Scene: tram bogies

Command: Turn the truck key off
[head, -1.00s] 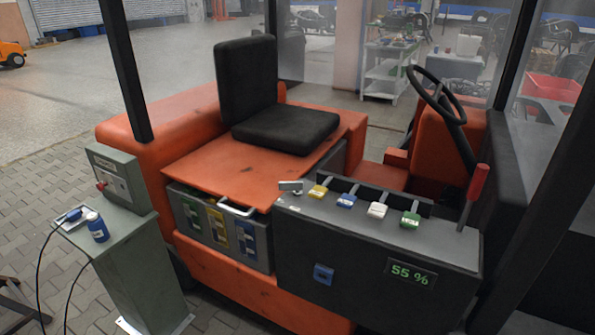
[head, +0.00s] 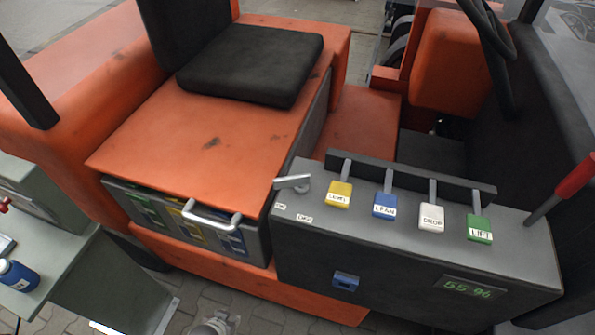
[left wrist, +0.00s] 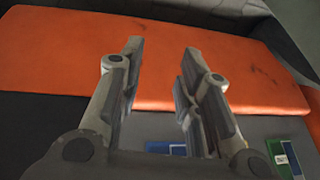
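The truck key (head: 291,182) is a silver-grey handle at the left end of the dark control console (head: 410,255). Its grip points left in the head view. Two small white labels lie in front of it; the right one (head: 304,218) appears to read OFF, and the left one (head: 280,206) appears to read ON. Part of my left gripper (head: 215,326) shows at the bottom edge of the head view, apart from the key. In the left wrist view (left wrist: 162,55) its two fingers are spread with nothing between them. My right gripper is not in view.
Yellow, blue, white and green labelled levers (head: 432,217) stand right of the key. A red-handled lever (head: 575,178) is farther right. The orange battery cover (head: 215,150) and its white handle (head: 212,220) lie left. A display (head: 469,289) reads 55 %.

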